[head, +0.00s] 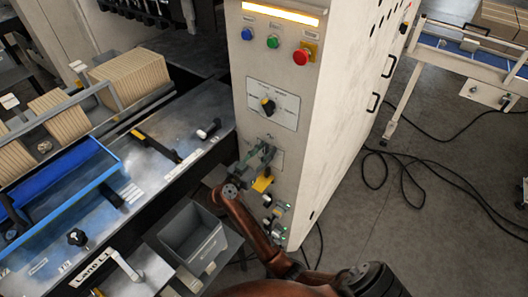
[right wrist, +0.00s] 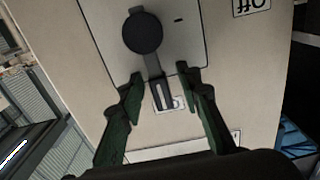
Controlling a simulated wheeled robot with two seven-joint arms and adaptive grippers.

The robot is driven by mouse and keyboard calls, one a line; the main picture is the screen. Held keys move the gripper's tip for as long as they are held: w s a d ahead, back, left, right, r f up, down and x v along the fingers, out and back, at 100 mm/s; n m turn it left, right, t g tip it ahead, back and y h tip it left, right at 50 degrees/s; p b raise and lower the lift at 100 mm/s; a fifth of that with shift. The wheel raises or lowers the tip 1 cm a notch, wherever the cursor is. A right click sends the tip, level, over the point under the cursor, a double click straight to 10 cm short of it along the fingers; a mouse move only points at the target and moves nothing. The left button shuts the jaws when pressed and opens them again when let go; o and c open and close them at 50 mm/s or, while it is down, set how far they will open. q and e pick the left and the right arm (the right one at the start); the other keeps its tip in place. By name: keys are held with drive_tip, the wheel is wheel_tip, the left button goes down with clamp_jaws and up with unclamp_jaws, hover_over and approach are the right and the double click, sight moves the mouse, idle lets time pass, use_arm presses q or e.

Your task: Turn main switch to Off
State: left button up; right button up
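The main switch shows in the right wrist view as a dark round hub (right wrist: 143,33) with a grey lever on a light plate. The lever's end (right wrist: 163,92) points toward my right gripper (right wrist: 159,76). Its two green fingers are apart, one on each side of the lever, with visible gaps. An "Off" label (right wrist: 251,6), seen upside down, is at the top right of that view. In the head view my right gripper (head: 260,156) is at the cabinet's lower plate and hides most of the switch. My left gripper is not in view.
The tall cabinet (head: 345,110) carries a selector knob (head: 267,105), blue, green and red buttons above, and small switches (head: 273,215) below. A yellow piece (head: 262,183) sits beside my gripper. A grey bin (head: 192,238) stands to the left. Cables lie on the floor at right.

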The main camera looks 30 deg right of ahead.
clamp_jaws()
idle(0.6)
